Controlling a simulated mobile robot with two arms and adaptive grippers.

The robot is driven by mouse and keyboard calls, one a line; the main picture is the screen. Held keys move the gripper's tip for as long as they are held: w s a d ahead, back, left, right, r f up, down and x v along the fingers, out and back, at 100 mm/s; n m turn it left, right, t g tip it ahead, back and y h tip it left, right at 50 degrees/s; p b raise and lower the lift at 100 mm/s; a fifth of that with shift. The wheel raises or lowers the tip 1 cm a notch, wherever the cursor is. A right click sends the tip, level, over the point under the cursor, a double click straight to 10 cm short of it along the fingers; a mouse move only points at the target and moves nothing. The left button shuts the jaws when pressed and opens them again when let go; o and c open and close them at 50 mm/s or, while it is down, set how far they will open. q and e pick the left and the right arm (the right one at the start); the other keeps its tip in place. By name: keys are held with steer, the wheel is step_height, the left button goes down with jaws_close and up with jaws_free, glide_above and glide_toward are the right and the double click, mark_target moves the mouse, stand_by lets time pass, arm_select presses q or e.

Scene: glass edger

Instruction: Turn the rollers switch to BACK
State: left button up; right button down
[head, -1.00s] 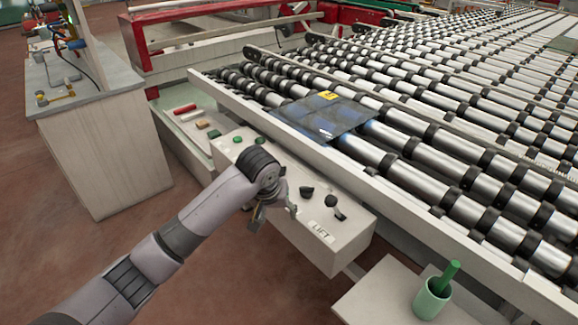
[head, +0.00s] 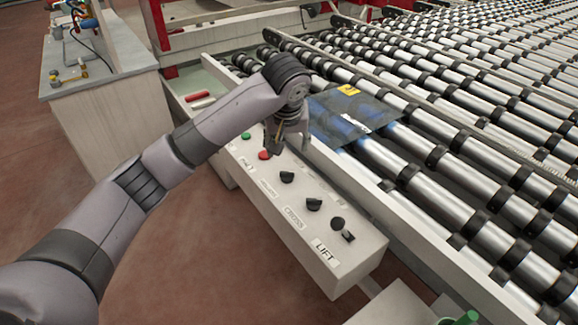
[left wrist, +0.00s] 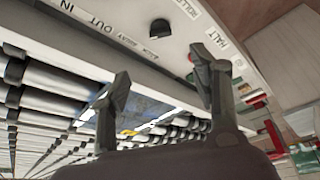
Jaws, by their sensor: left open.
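The rollers switch (head: 287,177) is the black knob nearest the red button on the grey control box (head: 330,268). In the left wrist view the rollers switch (left wrist: 160,30) appears upside down, beside a partly cut-off ROLLERS label (left wrist: 187,8). Its pointing direction is too small to tell. My left gripper (head: 276,147) is over the box beside the red button (head: 264,155), apart from the switch. In the left wrist view its two fingers (left wrist: 160,76) are spread with nothing between them. My right gripper is not in view.
Other black knobs (head: 314,204) sit towards the LIFT label (head: 325,252). A green button (head: 246,135) is at the far end. Behind the box run a rail and the roller conveyor (head: 440,195), with a dark glass pane (head: 345,112). A side bench (head: 110,125) stands at left.

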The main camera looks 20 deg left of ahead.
arm_select(q)
glide_toward(287, 173)
steer(key=p+x, duration=0.2)
steer(key=x, duration=0.5)
steer(key=shift+w+f, duration=0.1)
steer(key=shift+f, duration=0.15)
steer(key=shift+w+a+f, duration=0.1)
steer(key=shift+w+f, duration=0.05)
steer(key=shift+f, duration=0.3)
steer(key=c, duration=1.1)
steer(key=shift+c, duration=0.2)
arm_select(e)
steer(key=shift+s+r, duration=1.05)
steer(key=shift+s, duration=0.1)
